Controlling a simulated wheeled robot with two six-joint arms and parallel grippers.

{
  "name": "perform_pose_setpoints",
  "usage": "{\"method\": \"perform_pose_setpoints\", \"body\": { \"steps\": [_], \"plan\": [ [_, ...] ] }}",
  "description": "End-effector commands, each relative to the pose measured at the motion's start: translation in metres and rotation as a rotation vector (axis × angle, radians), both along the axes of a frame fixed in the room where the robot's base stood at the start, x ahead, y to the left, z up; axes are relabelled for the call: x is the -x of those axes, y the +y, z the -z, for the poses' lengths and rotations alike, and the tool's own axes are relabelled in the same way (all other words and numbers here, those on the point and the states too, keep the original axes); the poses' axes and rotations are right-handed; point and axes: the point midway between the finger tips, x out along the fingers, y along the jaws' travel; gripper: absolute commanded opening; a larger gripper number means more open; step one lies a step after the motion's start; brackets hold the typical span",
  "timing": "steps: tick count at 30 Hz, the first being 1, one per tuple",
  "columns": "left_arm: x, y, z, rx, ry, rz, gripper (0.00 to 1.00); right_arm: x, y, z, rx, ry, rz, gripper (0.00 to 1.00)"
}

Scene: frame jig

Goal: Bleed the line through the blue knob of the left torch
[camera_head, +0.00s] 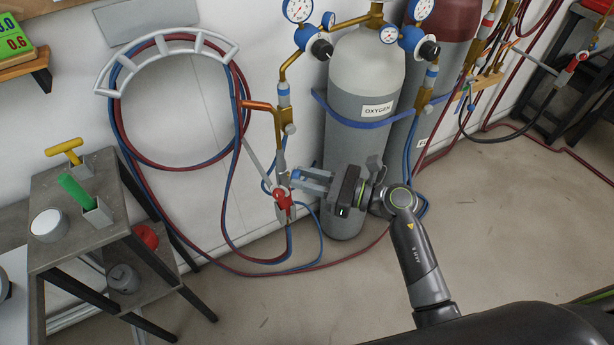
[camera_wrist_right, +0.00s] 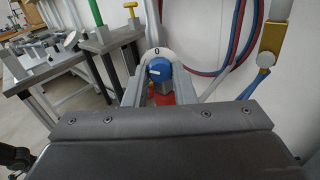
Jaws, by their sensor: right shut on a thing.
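The left torch (camera_head: 278,136) hangs upright beside the hose rack, its copper-coloured tip bent at the top and its red knob (camera_head: 283,198) low on the body. My right gripper (camera_head: 291,180) reaches it from the right, level with the valve part. In the right wrist view the blue knob (camera_wrist_right: 159,70) sits between the two fingers of my right gripper (camera_wrist_right: 160,76), which are shut on it. A white dial marked 0 shows behind the knob, and red shows below it. In the head view the fingers largely hide the blue knob. My left gripper is not in view.
Red and blue hoses (camera_head: 232,225) loop from the rack and hang around the torch. The grey oxygen cylinder (camera_head: 362,160) stands close behind my right wrist. A metal stand (camera_head: 75,250) is at left.

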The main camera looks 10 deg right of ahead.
Motion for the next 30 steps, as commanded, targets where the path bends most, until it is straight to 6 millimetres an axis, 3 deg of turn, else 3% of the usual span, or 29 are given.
{"method": "perform_pose_setpoints", "body": {
  "steps": [30],
  "plan": [
    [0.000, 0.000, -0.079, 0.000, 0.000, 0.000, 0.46, 0.001, 0.000, -0.005, -0.406, 0.784, 0.000, 0.01]
  ]
}}
